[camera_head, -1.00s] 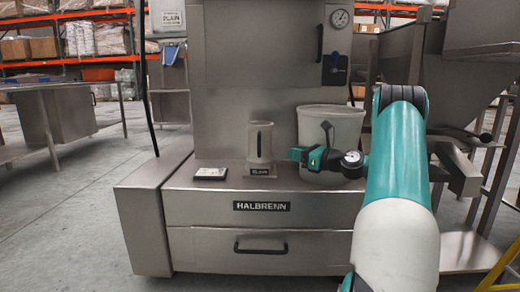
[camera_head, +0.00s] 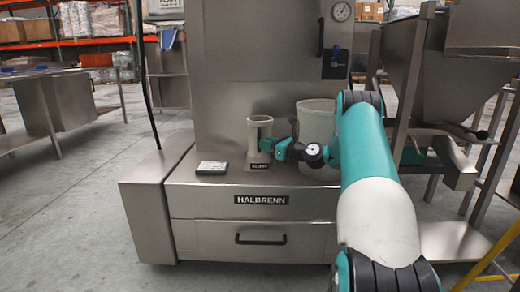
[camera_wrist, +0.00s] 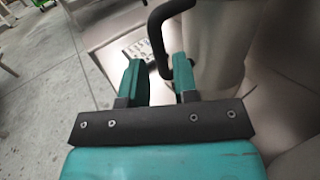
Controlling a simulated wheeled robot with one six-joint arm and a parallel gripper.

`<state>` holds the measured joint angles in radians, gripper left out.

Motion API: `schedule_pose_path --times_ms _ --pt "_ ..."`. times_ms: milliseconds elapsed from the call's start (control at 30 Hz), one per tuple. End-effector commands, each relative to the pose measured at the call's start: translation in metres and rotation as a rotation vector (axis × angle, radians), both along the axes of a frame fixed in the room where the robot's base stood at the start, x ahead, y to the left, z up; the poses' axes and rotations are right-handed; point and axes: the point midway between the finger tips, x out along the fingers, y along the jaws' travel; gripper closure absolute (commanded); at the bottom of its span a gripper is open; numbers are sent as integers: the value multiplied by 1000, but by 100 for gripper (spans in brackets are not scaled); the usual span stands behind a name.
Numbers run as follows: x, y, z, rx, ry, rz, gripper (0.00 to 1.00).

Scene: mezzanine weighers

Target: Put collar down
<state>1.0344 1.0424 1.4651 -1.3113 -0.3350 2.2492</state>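A pale grey cylinder (camera_head: 260,136) stands upright on the steel ledge, with a dark handle on its front and a small black name plate at its foot. I cannot tell for certain whether it is the collar. My gripper (camera_head: 281,149) is at its lower right side. In the wrist view, my gripper (camera_wrist: 158,82) has its two teal fingers apart, with a curved black handle (camera_wrist: 157,40) between them. The handle lies close to the right finger, with a gap to the left one. Contact cannot be told. A larger pale bucket (camera_head: 316,122) stands behind my gripper, partly hidden.
A small flat card or keypad (camera_head: 211,167) lies left of the cylinder. The steel ledge (camera_head: 190,175) is clear near it, above a HALBRENN drawer front (camera_head: 290,200). A steel hopper (camera_head: 400,60) stands at right. A steel table (camera_head: 20,146) stands at left.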

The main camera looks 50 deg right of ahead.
Motion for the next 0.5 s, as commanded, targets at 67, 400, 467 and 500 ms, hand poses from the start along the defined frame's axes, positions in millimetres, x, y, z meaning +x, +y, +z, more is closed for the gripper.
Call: schedule_pose_path --times_ms 67,400,467,500 --pt "5 1 0 -2 -1 0 73" --pt "48 7 1 -4 -2 1 73" --pt "53 7 2 -3 -1 0 73" --pt "56 8 3 -2 -1 0 73"
